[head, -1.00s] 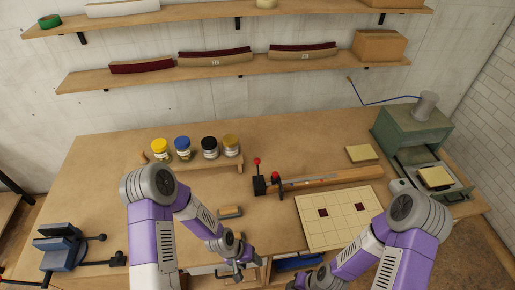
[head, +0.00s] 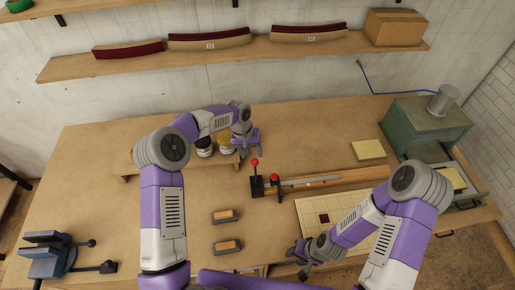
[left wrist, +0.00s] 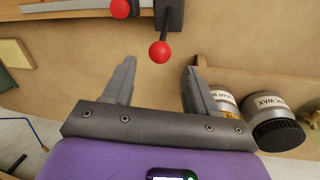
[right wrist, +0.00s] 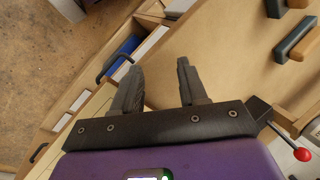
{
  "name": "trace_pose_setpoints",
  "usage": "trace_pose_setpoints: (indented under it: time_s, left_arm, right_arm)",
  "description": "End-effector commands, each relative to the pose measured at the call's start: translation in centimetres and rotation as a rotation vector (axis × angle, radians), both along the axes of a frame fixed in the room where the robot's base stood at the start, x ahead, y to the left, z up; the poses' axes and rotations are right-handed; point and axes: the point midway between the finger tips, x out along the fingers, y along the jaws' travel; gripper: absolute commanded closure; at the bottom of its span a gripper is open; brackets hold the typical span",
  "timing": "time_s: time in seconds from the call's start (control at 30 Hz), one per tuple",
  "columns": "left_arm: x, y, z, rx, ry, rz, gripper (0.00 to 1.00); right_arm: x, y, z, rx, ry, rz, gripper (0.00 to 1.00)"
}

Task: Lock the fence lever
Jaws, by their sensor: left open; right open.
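A lever with a red ball knob (head: 255,162) stands upright on a black base (head: 257,187) at the left end of the wooden fence (head: 335,184). A second red knob (head: 276,182) sits just right of it on the fence. My left gripper (head: 248,151) is open and empty, above and slightly left of the lever. In the left wrist view the lever's red ball (left wrist: 160,51) shows just beyond and between the open fingertips, with no contact visible. My right gripper (head: 297,252) is open and empty, low near the table's front edge; the right wrist view shows its spread fingers (right wrist: 155,65).
Jars (head: 204,147) stand on a wooden rack beside my left gripper, partly hidden by my arm. Two sanding blocks (head: 225,215) lie in front. A gridded board (head: 310,210) lies right, under my right arm. A green machine (head: 428,127) stands at the far right.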

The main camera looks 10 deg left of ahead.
Motion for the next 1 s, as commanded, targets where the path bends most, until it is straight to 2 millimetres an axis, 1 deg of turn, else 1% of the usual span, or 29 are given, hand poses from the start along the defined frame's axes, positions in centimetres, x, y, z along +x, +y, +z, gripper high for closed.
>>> trace_pose_setpoints:
  time_s: [0.07,0.17,0.4,0.5,0.6,0.9,0.93,1.0]
  left_arm:
    - [0.0,-0.1,-0.3,0.001,0.002,0.001,0.43]
    - [0.0,-0.3,-1.3,0.000,0.002,0.002,0.43]
    - [0.0,-1.0,-5.1,-0.001,0.002,0.002,0.43]
    - [0.1,-1.2,-6.3,0.001,0.001,0.002,0.43]
    - [0.1,-1.3,-7.0,0.000,0.000,0.002,0.43]
    - [0.1,-1.4,-7.3,0.001,-0.002,0.001,0.43]
    - [0.1,-1.4,-7.3,0.001,-0.002,0.001,0.44]
    - [0.1,-1.4,-7.3,0.001,-0.002,0.001,0.55]
  right_arm:
    - [-0.1,0.0,0.1,0.001,0.003,0.001,0.57]
    - [-0.2,0.0,0.2,0.001,0.004,0.000,0.57]
    - [-0.1,0.0,0.5,0.001,0.003,0.000,0.57]
    - [-0.1,0.0,0.6,0.001,0.003,0.000,0.57]
    - [-0.1,0.0,0.6,0.001,0.003,0.000,0.57]
    - [-0.1,0.0,0.6,0.000,0.002,0.001,0.57]
    - [-0.1,0.0,0.6,0.000,0.002,0.000,0.57]
    - [-0.1,0.0,0.6,0.000,0.002,0.000,0.57]
